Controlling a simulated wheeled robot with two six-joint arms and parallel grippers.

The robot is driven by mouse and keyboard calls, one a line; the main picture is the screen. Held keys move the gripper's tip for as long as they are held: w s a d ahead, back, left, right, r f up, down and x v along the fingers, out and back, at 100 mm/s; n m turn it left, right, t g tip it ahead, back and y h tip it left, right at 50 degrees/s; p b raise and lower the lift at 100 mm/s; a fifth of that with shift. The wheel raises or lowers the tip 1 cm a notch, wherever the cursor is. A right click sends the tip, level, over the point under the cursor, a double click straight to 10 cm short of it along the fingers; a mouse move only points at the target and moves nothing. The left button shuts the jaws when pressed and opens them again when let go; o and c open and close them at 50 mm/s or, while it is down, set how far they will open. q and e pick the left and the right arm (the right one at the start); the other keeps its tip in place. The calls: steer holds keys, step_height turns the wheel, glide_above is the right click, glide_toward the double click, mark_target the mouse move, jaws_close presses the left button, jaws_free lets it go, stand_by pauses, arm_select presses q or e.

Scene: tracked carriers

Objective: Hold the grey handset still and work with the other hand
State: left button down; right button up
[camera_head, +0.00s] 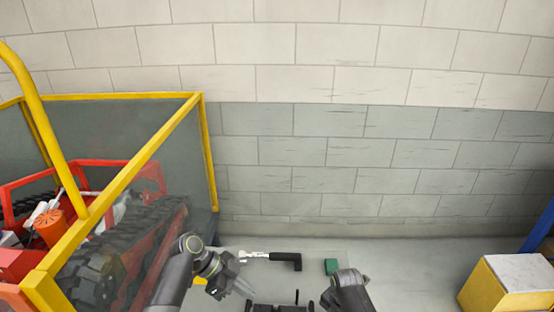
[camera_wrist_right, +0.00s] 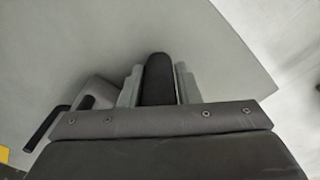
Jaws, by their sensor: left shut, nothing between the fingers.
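My left gripper (camera_head: 243,287) is shut and empty, low in the head view. It is below and to the left of a silver tool with a black angled grip (camera_head: 284,257), and apart from it. My right arm is at the bottom, right of centre. In the right wrist view my right gripper (camera_wrist_right: 158,88) has its two grey fingers on either side of a rounded black piece (camera_wrist_right: 158,78). Whether they press on it is unclear. I cannot identify a grey handset for certain. A dark object with a thin upright rod (camera_head: 297,296) shows at the bottom edge, partly cut off.
A green block (camera_head: 331,266) lies on the grey surface near my right arm. A yellow-framed carrier (camera_head: 150,170) with tracks and red parts stands at the left. A yellow box with a pale top (camera_head: 515,275) is at the right. A block wall closes the back.

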steer(key=o, duration=0.4)
